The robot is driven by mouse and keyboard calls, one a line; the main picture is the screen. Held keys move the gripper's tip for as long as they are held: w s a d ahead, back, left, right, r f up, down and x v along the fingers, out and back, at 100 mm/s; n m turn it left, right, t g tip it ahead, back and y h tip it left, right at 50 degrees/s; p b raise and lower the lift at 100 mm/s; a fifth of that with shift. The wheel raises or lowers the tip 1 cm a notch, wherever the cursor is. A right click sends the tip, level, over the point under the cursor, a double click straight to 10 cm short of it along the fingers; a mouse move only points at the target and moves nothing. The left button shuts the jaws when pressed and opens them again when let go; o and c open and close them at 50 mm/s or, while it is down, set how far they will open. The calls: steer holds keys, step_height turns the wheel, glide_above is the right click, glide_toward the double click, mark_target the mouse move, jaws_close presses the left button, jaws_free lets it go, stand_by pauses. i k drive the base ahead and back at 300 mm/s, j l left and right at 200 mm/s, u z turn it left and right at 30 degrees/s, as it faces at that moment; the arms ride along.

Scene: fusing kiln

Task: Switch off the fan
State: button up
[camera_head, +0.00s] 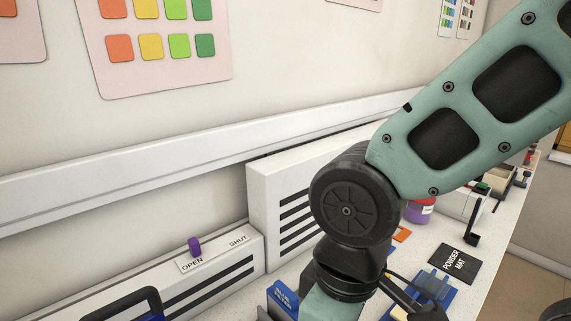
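No thing in the camera_head view is labelled as a fan, and I cannot tell for sure which unit it is. A large white box with dark horizontal slots (262,194) stands against the wall, partly hidden by my arm. Left of it is a lower white slotted box (212,277). On top it has a purple knob (195,247) at the OPEN end of a label reading OPEN and SHUT (213,255). My arm comes in from the upper right, and its lower link runs out at the bottom edge. My gripper is not clearly visible.
A black POWDER MAT plate (454,263) and blue racks (433,286) lie on the white counter at right. Behind are a white device with a black lever (472,226) and a purple jar (419,211). A black handle (140,302) rises at lower left.

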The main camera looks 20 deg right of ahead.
mark_target(481, 184)
steer(key=k+l+z, duration=0.1)
steer(key=z, duration=0.3)
steer(key=l+z, duration=0.25)
steer(key=z, duration=0.2)
steer(key=l+z, duration=0.25)
steer(key=z, duration=0.15)
steer(key=i+l+u, duration=0.25)
steer(key=u, duration=0.25)
steer(key=i+l, duration=0.05)
steer(key=l, duration=0.05)
